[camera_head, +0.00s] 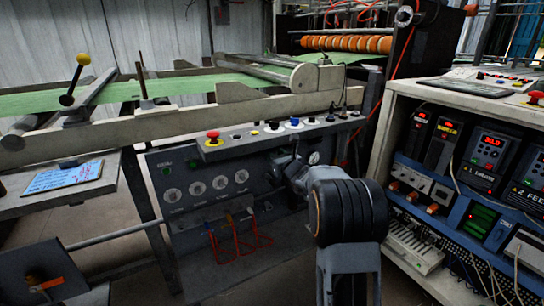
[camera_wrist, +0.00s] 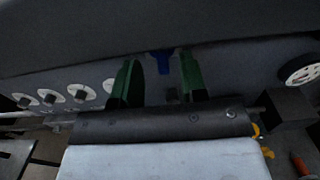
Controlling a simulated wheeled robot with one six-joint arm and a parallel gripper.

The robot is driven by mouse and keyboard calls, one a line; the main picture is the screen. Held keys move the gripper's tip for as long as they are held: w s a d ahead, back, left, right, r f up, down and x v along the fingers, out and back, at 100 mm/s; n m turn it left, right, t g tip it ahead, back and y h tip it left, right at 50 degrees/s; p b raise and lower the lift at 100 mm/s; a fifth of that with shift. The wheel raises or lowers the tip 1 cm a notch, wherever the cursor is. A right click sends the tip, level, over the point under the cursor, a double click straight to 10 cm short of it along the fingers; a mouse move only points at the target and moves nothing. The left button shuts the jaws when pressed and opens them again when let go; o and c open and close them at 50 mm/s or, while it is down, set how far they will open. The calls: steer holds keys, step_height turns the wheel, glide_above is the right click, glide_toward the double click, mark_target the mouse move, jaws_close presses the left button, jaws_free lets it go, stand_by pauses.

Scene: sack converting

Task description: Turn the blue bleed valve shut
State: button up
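In the wrist view the blue bleed valve (camera_wrist: 161,62) is a small blue handle at the top middle, against the grey panel face. My gripper (camera_wrist: 158,68) is open, with one green finger to the left of the valve and one to the right. The valve shows between the fingertips, and I see no finger touching it. A small dark knob shows below it, also between the fingers. In the head view my gripper (camera_head: 284,168) is at the front of the panel, and my arm hides the valve.
The grey control panel (camera_head: 190,165) carries several round dials, and a red mushroom button (camera_head: 213,135) on its top ledge. Red hoses (camera_head: 235,240) hang below. A round gauge (camera_wrist: 300,69) is right of my gripper. An equipment rack (camera_head: 400,100) stands close on the right.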

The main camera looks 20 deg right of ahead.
mark_target(272, 152)
steer(key=shift+w+a, duration=0.2)
steer(key=shift+w, duration=1.4)
